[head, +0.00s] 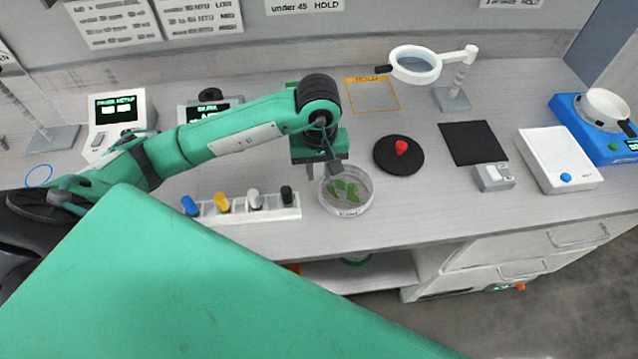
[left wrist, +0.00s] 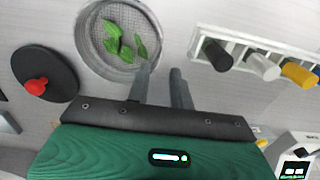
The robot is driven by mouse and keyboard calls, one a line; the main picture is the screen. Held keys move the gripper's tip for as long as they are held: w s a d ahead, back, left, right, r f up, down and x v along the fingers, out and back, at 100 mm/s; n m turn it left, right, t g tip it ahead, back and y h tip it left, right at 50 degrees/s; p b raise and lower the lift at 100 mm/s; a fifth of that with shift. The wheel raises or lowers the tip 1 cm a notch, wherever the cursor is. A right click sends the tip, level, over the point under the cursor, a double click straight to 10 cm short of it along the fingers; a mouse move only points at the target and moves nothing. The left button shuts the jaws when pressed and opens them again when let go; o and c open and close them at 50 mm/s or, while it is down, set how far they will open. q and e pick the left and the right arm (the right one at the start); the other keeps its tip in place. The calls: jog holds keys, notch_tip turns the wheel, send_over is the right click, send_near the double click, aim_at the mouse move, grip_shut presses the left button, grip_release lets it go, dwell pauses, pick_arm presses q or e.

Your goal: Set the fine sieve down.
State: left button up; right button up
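A round, pale-rimmed sieve (head: 347,205) with a grey mesh floor stands on the counter near its front edge, level as far as I can see. Several green leaves (head: 345,189) lie in it. The sieve (left wrist: 88,58) and leaves (left wrist: 124,46) also show in the left wrist view. My left gripper (head: 324,171) is just beside the sieve's rim, pointing down. In the left wrist view its two fingers (left wrist: 163,72) are apart with only counter visible between them. One fingertip overlaps the rim; I cannot tell whether they touch. My right gripper is not in view.
A rack (head: 240,214) with several coloured-capped tubes stands left of the sieve. A black disc (head: 392,165) with a red knob lies to the right. Behind are an orange-framed square (head: 372,95) and a ring on a stand (head: 414,50). A black mat (head: 473,143) lies farther right.

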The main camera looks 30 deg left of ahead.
pick_arm(q)
notch_tip(320, 180, up, 5)
jog(key=shift+r+b, duration=0.2)
jog(key=shift+b, duration=0.4)
